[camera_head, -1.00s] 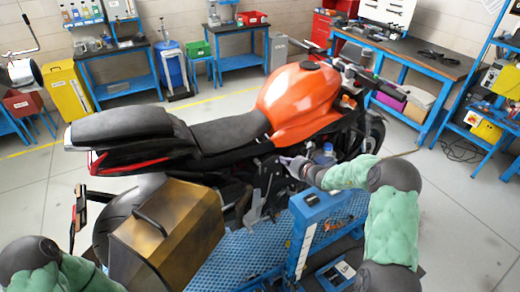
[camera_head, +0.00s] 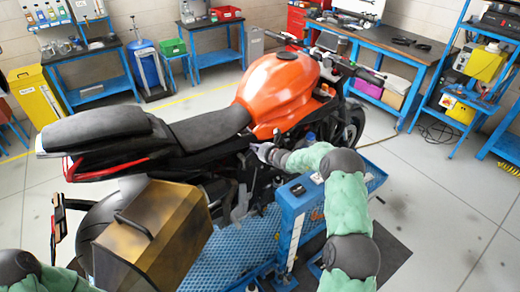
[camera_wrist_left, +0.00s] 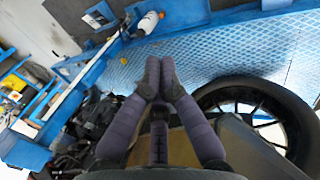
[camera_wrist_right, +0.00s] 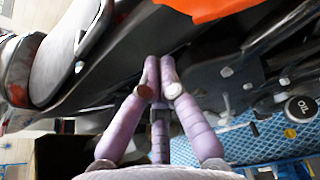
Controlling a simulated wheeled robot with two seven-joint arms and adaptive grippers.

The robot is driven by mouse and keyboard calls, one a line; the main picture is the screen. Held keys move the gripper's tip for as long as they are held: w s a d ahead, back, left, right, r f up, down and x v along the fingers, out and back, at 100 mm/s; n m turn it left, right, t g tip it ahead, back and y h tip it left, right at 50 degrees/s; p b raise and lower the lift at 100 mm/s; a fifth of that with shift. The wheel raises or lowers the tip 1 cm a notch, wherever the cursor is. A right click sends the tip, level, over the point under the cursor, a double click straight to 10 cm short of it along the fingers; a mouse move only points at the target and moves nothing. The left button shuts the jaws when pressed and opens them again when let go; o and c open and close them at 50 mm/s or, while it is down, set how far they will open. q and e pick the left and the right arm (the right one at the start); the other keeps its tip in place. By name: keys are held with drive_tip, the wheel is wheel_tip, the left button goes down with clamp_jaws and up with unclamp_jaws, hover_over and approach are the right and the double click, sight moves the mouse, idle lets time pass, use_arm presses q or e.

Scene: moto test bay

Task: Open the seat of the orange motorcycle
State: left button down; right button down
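The orange motorcycle (camera_head: 282,92) stands on a blue ribbed platform (camera_head: 230,255), its front to the right. Its black seat (camera_head: 208,128) lies down flat behind the orange tank, with a raised rear pad (camera_head: 95,128) at the tail. My right gripper (camera_head: 262,151) is at the bike's near side, just below the front of the seat. In the right wrist view its fingers (camera_wrist_right: 160,68) are together with nothing visible between them, close to a dark side panel; contact cannot be told. My left gripper (camera_wrist_left: 160,78) is shut and empty above the rear wheel and platform.
A brown side case (camera_head: 150,240) hangs at the bike's near rear side. A blue lift post (camera_head: 295,215) stands beside my right forearm. Workbenches (camera_head: 395,55) line the back, and a blue shelf (camera_head: 475,85) stands right.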

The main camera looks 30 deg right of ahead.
drive_tip(key=r, duration=0.1)
drive_tip(key=w+r+p, duration=0.1)
drive_tip(key=r, duration=0.1)
drive_tip(key=shift+w+d+r, duration=0.2)
drive_tip(key=shift+r, duration=0.05)
drive_tip(key=shift+r, duration=0.15)
